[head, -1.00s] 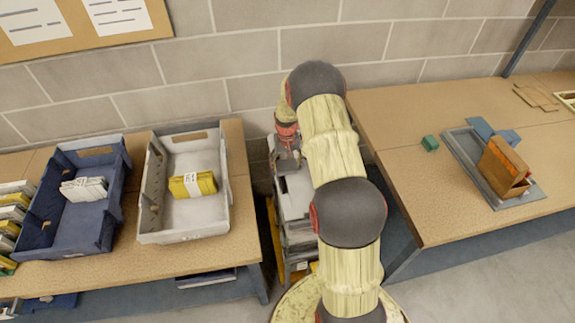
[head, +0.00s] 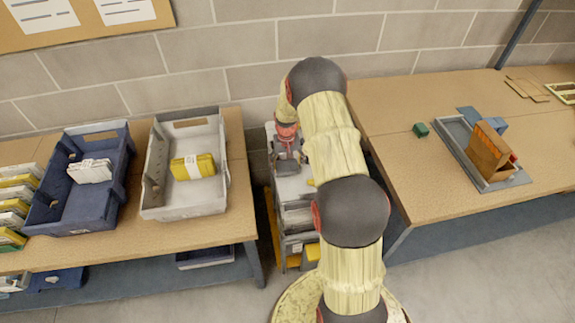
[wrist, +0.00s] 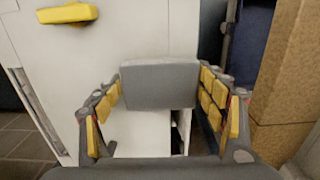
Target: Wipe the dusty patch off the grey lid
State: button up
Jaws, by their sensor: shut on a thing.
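My gripper (wrist: 160,88) is shut on a grey block (wrist: 158,84), which sits between its yellow-padded fingers in the wrist view. Beneath and beyond the block is a pale, flat top (wrist: 130,42) with a yellow piece (wrist: 68,13) near its far left. I cannot tell whether the block touches this top, or whether the top is the grey lid. No dusty patch can be made out. In the head view my gripper (head: 287,158) is small and partly hidden, over the pale top of a narrow unit (head: 293,188) between the benches. My arm covers part of that unit.
The left bench holds a blue tray (head: 112,205) and a grey tray (head: 155,205). The right bench (head: 415,185) stands close beside my arm, with a green block (head: 421,130), a shallow grey tray (head: 515,181) and a brown box (head: 487,155). A block wall stands behind.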

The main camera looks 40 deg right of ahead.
jog(key=r, duration=0.2)
jog(key=shift+w+d+r, duration=0.15)
jog(key=shift+w+r, duration=0.15)
jog(key=shift+w, duration=0.05)
jog(key=shift+s+r+p, duration=0.1)
jog(key=shift+r+p, duration=0.55)
jog(key=shift+r, duration=0.15)
jog(key=shift+r+p, duration=1)
jog(key=shift+r, duration=0.9)
